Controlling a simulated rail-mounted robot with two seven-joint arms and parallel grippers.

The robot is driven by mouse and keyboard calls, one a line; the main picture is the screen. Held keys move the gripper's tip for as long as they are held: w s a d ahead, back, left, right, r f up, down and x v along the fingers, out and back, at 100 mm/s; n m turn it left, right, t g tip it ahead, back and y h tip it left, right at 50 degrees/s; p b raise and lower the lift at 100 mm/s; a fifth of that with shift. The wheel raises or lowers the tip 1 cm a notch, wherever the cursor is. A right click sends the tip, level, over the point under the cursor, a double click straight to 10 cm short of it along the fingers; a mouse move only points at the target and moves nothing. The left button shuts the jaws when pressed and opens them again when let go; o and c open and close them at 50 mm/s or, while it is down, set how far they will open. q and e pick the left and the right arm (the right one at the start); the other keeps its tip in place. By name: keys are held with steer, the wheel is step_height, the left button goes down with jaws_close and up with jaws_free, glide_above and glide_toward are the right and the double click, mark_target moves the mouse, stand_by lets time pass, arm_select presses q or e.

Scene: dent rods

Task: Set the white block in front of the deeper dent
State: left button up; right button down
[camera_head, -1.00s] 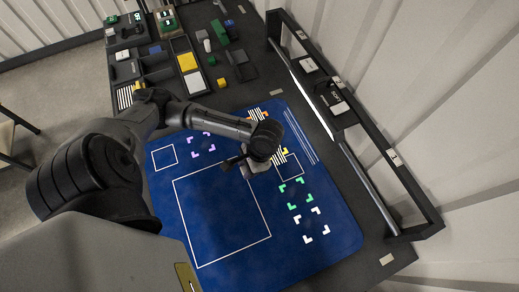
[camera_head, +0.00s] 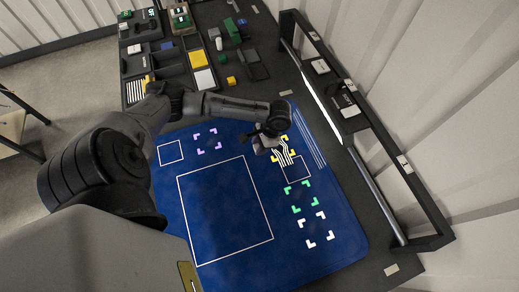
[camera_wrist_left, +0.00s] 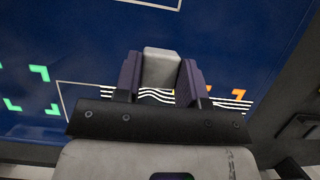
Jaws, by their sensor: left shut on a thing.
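My left gripper (camera_wrist_left: 160,72) is shut on a pale grey-white block (camera_wrist_left: 161,67), which sits between its two dark fingers in the left wrist view. In the head view the left gripper (camera_head: 266,143) is over the right part of the blue mat, beside a patch of white stripes (camera_head: 284,154) with yellow corner marks. Some stripes look bent or wavy, also in the left wrist view (camera_wrist_left: 152,95). The gripper hides part of the patch, and I cannot tell which dent is deeper. My right gripper is not in view.
The blue mat (camera_head: 222,215) has a large white outline and green (camera_head: 302,196), white (camera_head: 319,230) and purple (camera_head: 208,141) corner marks. Trays with blocks (camera_head: 165,65) stand at the back. A dark rail frame (camera_head: 375,135) runs along the right. The mat's front is clear.

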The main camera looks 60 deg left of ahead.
arm_select(q)
step_height(320, 180, down, 3)
steer(key=shift+f, duration=0.35)
steer(key=o, duration=0.9)
steer(key=shift+f, duration=0.1)
